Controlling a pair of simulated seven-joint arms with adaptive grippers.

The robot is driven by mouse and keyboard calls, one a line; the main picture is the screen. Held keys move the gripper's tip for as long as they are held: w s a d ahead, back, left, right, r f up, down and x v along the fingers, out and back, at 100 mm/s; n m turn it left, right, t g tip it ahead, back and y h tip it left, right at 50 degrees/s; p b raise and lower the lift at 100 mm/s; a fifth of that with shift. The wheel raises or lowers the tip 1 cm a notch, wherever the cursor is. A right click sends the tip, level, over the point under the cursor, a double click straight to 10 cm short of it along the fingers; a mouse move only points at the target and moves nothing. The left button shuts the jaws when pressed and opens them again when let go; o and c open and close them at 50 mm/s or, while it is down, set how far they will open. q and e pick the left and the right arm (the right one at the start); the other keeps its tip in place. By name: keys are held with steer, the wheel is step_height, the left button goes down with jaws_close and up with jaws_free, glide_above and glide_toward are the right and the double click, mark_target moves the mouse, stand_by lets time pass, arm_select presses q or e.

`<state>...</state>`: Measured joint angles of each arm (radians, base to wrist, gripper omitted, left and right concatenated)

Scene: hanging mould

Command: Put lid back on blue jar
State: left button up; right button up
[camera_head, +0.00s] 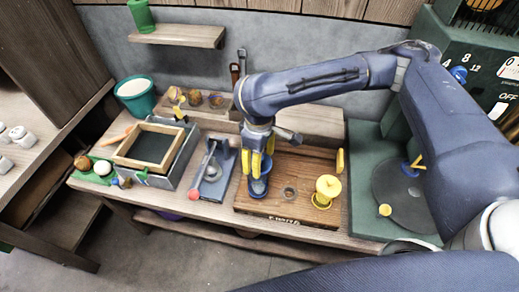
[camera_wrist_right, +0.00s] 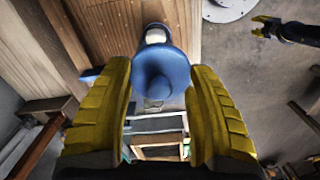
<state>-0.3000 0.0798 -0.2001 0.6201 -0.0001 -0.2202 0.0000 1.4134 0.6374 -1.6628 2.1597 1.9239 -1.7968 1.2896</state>
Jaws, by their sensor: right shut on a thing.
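The blue jar (camera_head: 258,188) stands at the left end of a wooden board (camera_head: 300,215). My right gripper (camera_head: 261,167) points down just above the jar. It is shut on the blue lid, a rounded piece with a central knob, which fills the space between the yellow fingers in the right wrist view (camera_wrist_right: 160,78). A pale round shape with a blue rim (camera_wrist_right: 156,34) shows partly behind the lid, probably the jar. I cannot tell whether lid and jar touch. A small gripper with yellow fingers, seemingly my left gripper (camera_wrist_right: 264,26), is far off over the floor.
A yellow lidded jar (camera_head: 326,190) and a small ring (camera_head: 290,193) are on the board to the right. A grey tool stand (camera_head: 213,172) and framed tray (camera_head: 150,148) lie left. A green machine (camera_head: 400,190) stands right.

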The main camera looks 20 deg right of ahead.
steer(key=shift+w+f, duration=0.1)
steer(key=shift+w, duration=0.4)
steer(key=shift+f, duration=2.95)
steer(key=shift+f, duration=0.1)
jaws_close()
steer(key=shift+r, duration=0.7)
steer(key=shift+f, duration=0.2)
